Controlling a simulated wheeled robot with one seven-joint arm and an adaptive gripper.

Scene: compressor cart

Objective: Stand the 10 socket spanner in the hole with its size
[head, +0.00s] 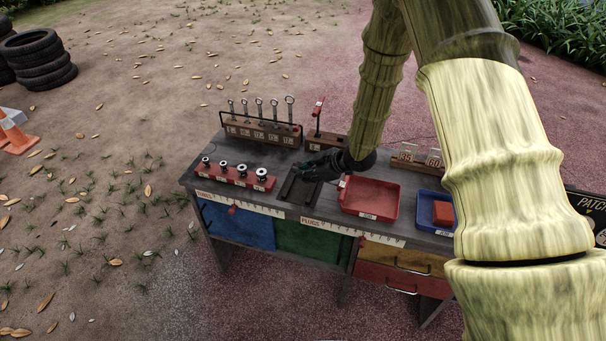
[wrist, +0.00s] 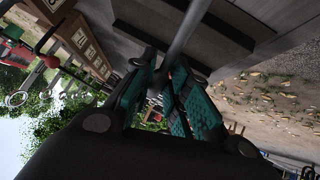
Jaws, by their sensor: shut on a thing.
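My gripper (head: 312,166) is low over the cart top, beside a dark recessed tray. In the wrist view its teal-padded fingers (wrist: 163,82) are shut on a thin grey metal shaft (wrist: 181,38), which I take to be the socket spanner. Its size mark does not show, and the head view does not show the shaft clearly. A wooden block (head: 327,141) stands behind my gripper, with a red-handled tool (head: 318,106) upright at its left end. A block with several white labels also shows in the wrist view (wrist: 72,28); its numbers are unreadable.
A rack of ring spanners (head: 262,130) stands at the back left. A red rail (head: 238,179) with several sockets is in front of it. The dark tray (head: 298,190) lies below my gripper. A red tray (head: 370,197) and a blue tray (head: 434,212) are to the right.

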